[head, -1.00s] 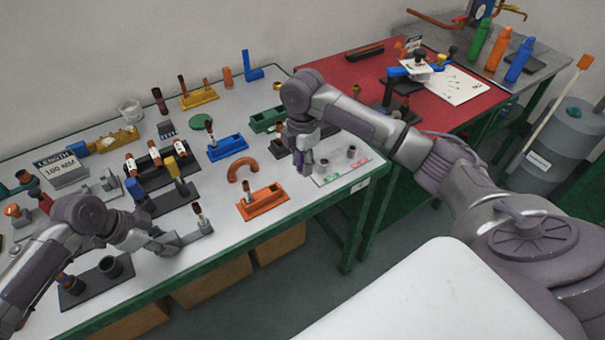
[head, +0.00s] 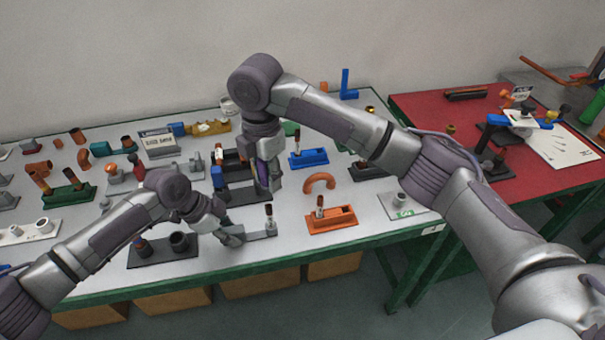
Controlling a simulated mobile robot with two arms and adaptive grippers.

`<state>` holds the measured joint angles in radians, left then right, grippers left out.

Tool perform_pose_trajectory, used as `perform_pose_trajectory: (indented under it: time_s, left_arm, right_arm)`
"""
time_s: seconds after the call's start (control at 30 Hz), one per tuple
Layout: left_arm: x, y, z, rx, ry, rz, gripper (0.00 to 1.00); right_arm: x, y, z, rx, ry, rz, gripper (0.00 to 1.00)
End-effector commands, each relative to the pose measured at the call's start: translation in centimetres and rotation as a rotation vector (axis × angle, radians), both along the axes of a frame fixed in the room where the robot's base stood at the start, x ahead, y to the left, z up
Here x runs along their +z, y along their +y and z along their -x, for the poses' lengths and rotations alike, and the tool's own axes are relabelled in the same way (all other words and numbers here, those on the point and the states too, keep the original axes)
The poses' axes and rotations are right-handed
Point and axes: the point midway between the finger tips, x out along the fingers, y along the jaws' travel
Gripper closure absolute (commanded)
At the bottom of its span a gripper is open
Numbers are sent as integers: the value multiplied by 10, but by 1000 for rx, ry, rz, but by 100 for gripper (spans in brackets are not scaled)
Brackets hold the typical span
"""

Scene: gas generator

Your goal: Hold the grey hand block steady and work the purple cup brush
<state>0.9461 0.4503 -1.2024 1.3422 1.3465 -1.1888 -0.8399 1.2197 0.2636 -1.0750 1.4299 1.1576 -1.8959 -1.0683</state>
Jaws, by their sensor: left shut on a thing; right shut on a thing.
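The grey hand block (head: 262,235) is low at the table's front, with a copper-topped tube (head: 268,216) upright at its right end. My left gripper (head: 236,236) is shut on the block's left end. My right gripper (head: 268,182) points down, above and behind the tube, shut on the purple cup brush (head: 262,172). Only a narrow purple strip of the brush shows between the fingers; the rest is hidden. The brush looks apart from the tube, though the gap in depth is hard to judge.
A dark plate with two cups (head: 160,250) lies left of the block. An orange holder (head: 332,221) stands to the right, with an orange bend (head: 319,182) behind it. The table's front edge is close below.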

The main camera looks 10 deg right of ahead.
Motion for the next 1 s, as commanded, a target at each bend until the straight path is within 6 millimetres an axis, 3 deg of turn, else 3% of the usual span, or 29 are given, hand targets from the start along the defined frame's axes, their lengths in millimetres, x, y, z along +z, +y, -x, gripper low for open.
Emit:
perform_pose_trajectory:
  time_s: [0.53, 1.0]
  left_arm:
    - [0, 0, 1, -1, 2, 0, 100]
    - [0, 0, 1, -1, 2, 0, 100]
  right_arm:
    - [0, 6, 1, 15, 1, 0, 90]
    - [-40, 6, 1, 13, 2, 1, 90]
